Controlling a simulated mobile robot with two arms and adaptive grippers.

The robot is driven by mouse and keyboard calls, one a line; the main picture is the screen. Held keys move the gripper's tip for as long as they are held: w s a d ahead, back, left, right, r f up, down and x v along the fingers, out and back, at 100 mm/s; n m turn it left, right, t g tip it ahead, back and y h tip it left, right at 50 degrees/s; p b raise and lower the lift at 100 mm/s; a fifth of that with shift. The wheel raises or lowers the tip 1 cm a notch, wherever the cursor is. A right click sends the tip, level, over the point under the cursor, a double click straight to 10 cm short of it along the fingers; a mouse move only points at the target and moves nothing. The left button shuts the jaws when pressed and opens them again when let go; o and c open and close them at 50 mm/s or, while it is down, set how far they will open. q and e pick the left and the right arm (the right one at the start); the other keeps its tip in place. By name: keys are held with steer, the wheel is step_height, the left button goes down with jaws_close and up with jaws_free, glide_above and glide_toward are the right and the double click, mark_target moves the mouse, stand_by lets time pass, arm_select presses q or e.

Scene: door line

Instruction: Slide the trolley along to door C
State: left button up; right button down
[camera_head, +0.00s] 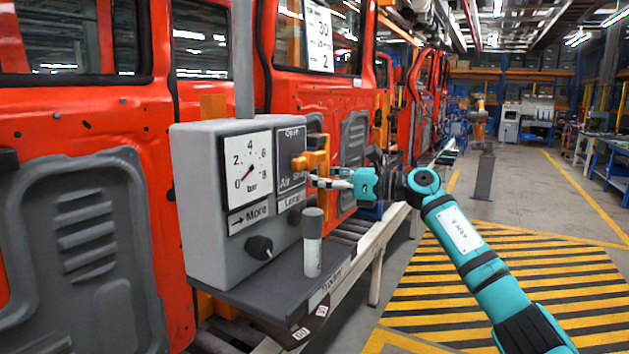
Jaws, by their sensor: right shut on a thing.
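The trolley is a dark ledge marked "Trolley" (285,314) with a grey control box (205,240) on it. The box has a gauge (250,170) with its needle near 0, a black knob (260,247) under a "Move" label, and an orange valve lever (313,160) beside the words "Open" and "Air". My right gripper (322,180), on the teal arm, is at the lever and shut on it; its fingertips are partly hard to make out. A grey capped cylinder (313,255) stands upright on the ledge. My left gripper is not in view. No letter C is legible on any door.
Red door panels (95,130) line the left and run into the distance. A pale rail (375,245) runs along below them. Yellow-black striped floor (500,280) lies to the right, with open aisle beyond. A grey post (484,175) stands farther back.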

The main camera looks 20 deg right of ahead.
steer(key=shift+d+f, duration=0.3)
steer(key=shift+f, duration=0.05)
steer(key=c, duration=1.7)
jaws_free()
steer(key=shift+d, duration=0.15)
steer(key=shift+c, duration=0.2)
steer(key=o, duration=0.4)
steer(key=shift+s+d+r, duration=0.25)
steer(key=shift+s+d, duration=0.2)
steer(key=shift+d, duration=0.05)
steer(key=shift+o, duration=1.2)
steer(key=shift+w+a, duration=0.25)
steer(key=shift+a, duration=0.15)
steer(key=v, duration=1.2)
